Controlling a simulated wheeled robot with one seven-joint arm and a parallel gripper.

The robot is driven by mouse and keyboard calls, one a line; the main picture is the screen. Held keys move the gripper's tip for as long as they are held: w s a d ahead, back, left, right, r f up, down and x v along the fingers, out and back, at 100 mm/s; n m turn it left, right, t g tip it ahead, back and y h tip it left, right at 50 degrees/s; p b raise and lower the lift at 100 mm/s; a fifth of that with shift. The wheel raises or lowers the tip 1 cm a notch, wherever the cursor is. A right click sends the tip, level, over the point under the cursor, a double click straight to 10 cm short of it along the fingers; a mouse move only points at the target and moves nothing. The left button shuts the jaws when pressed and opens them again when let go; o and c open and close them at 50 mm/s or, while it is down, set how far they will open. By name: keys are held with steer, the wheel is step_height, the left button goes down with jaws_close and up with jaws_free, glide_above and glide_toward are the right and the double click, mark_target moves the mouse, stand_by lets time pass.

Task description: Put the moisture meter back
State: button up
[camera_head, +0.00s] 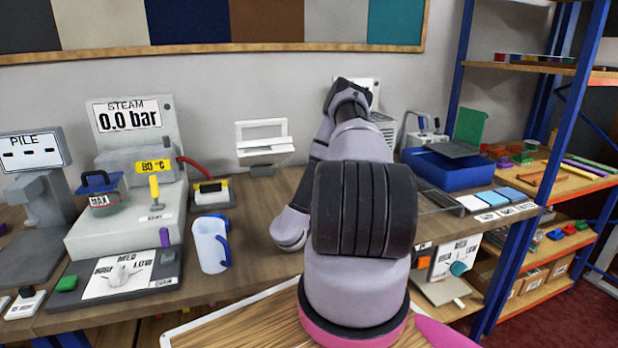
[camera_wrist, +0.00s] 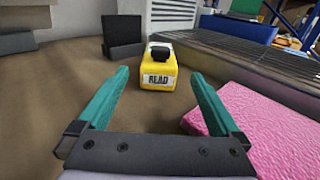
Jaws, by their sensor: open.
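The moisture meter appears to be the yellow block (camera_wrist: 158,74) with a black top and a READ label, standing on the brown worktop in the wrist view. My gripper (camera_wrist: 159,80) is open, with its two teal fingers pointing toward it. The meter is straight ahead, beyond or near the fingertips, and not gripped. A dark holder-like block (camera_wrist: 122,36) stands behind it to the left; I cannot tell whether it is the meter's place. In the head view my arm hides my gripper and the meter.
A pink textured block (camera_wrist: 262,125) lies close by the right finger. A dark slatted grille (camera_wrist: 240,62) runs behind it. In the head view, a white mug (camera_head: 209,246), the steam unit (camera_head: 130,215) and a blue bin (camera_head: 450,172) stand on the workbench (camera_head: 265,205).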

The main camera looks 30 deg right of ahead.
steer(key=w+a+r+n+t+y, duration=0.5)
steer(key=w+a+r+t+y, duration=0.15)
steer(key=r, duration=0.55)
steer(key=w+a+r+n+t+y, duration=0.45)
steer(key=w+a+r+t, duration=0.3)
steer(key=r, duration=0.35)
steer(key=s+a+r+n+g+y, duration=0.1)
steer(key=s+a+r+n+y, duration=0.1)
steer(key=a+r+n+y, duration=0.95)
steer(key=s+a+r+n+g+y, duration=0.3)
steer(key=s+a+n+g+y, duration=0.2)
steer(key=s+a+n+g, duration=0.3)
steer(key=s+a+r+n+g+y, duration=0.3)
steer(key=s+a+n+g+y, duration=0.3)
steer(key=s+a+g, duration=0.3)
steer(key=s+f+n+g+h, duration=0.2)
steer(key=s+n+g+h, duration=0.4)
steer(key=s, duration=0.5)
steer(key=s+d+r+n+t+h, duration=0.1)
steer(key=s+d+t+h, duration=0.1)
steer(key=d+t+h, duration=0.2)
steer(key=s+d+r+n+t+h, duration=0.1)
steer(key=s+d+r+t+h, duration=0.1)
steer(key=d+h, duration=0.4)
steer(key=s+d+t, duration=0.1)
steer(key=d+t, duration=0.1)
steer(key=d, duration=0.1)
steer(key=shift+r+n, duration=0.2)
steer(key=shift+n, duration=0.1)
